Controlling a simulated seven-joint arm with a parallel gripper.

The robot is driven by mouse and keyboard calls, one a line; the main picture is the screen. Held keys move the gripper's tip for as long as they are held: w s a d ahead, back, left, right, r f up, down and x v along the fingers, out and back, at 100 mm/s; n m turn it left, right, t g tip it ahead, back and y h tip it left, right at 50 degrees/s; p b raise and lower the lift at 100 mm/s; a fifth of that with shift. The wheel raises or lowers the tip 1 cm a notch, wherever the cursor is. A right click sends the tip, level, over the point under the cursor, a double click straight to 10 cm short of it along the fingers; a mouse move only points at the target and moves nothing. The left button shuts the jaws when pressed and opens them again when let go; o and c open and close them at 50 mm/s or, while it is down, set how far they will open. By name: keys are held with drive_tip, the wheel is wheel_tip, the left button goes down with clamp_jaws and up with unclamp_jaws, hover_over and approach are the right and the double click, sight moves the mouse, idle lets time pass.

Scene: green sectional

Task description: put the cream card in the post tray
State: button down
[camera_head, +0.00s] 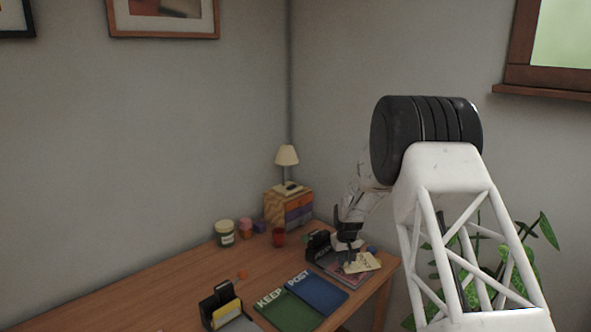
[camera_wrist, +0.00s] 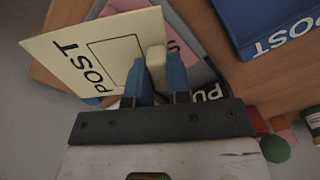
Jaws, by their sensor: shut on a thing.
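The cream card (camera_wrist: 97,58) is printed POST and fills the upper left of the wrist view. My gripper (camera_wrist: 157,82) has its blue fingers shut on a cream block at the card's right side, which looks like part of the card. In the head view the cream card (camera_head: 363,262) is below my gripper (camera_head: 348,250), over a pinkish item at the desk's right end. The post tray (camera_head: 322,296) is blue with white POST lettering, left of and nearer than the card. It also shows at the upper right of the wrist view (camera_wrist: 265,15). The card is outside it.
A green KEEP tray (camera_head: 285,311) adjoins the post tray. A black holder with a yellow item (camera_head: 226,308) stands at the front left. The desk's left middle is mostly clear.

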drive_tip(key=m, duration=0.6)
idle(0.3)
idle(0.4)
drive_tip(key=s+a+r+n, duration=0.2)
drive_tip(key=a+r, duration=0.1)
drive_tip(key=a, duration=0.8)
drive_tip(key=s+a+r+n, duration=0.2)
drive_tip(key=a+r+n, duration=0.1)
drive_tip(key=a, duration=0.8)
drive_tip(key=s+a+r+n, duration=0.2)
drive_tip(key=s+a+r, duration=0.1)
drive_tip(key=a, duration=0.9)
drive_tip(key=s+a+r+n, duration=0.1)
drive_tip(key=s+a+n, duration=0.1)
drive_tip(key=s+a, duration=0.6)
drive_tip(key=s+a+r+n, duration=0.2)
drive_tip(key=s+a, duration=0.6)
drive_tip(key=a, duration=0.6)
drive_tip(key=shift+r+n, duration=0.15)
drive_tip(key=shift+n, duration=0.55)
